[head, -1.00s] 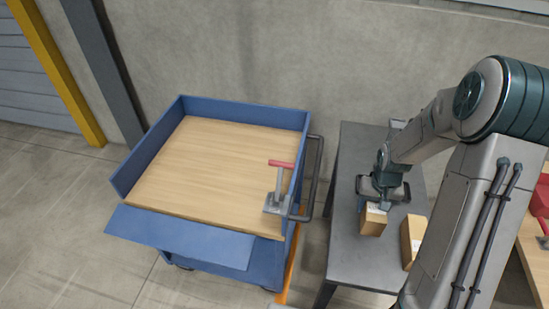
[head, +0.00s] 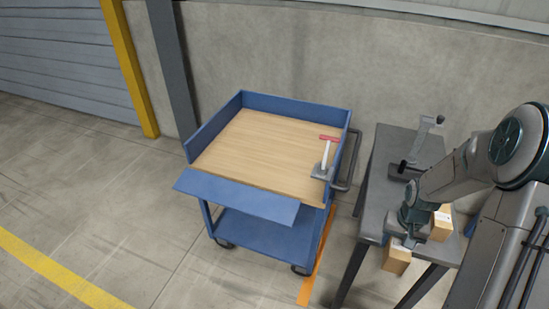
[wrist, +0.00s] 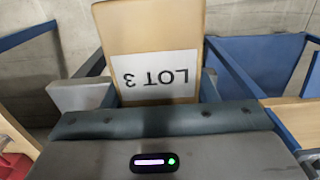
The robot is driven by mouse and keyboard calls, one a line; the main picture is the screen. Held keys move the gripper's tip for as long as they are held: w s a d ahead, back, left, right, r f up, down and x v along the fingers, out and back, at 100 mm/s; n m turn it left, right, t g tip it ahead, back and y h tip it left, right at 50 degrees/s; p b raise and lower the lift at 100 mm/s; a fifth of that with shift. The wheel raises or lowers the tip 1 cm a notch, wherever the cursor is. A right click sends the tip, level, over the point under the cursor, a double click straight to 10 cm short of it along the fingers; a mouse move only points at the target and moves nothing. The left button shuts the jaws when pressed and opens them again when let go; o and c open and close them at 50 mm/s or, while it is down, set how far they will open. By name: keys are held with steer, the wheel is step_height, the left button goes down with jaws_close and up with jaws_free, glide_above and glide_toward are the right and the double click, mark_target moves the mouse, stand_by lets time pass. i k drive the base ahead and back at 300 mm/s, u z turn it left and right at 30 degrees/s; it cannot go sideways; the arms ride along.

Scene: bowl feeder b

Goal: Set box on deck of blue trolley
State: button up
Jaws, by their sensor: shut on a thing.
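The blue trolley (head: 262,207) stands left of the grey table in the head view. Its wooden deck (head: 255,150) has raised blue walls, and its front flap is folded down. My gripper (head: 408,238) is shut on a cardboard box (head: 397,260) in front of the table's near edge. In the wrist view this box (wrist: 150,30) sits between the fingers, with a white label reading "LOT 3" upside down. The trolley's blue wall (wrist: 262,62) shows at the right there.
A clamp with a red handle (head: 328,140) stands at the deck's right edge; the rest of the deck is clear. A second cardboard box (head: 441,224) and a grey stand (head: 420,150) are on the grey table (head: 378,190). A grey column (head: 172,65) stands behind the trolley.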

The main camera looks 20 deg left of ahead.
mark_target(272, 153)
steer(key=k, duration=0.15)
steer(key=u, duration=2.55)
steer(key=i, duration=1.9)
steer(key=z, duration=2.6)
steer(key=i, duration=1)
steer(key=u, duration=0.05)
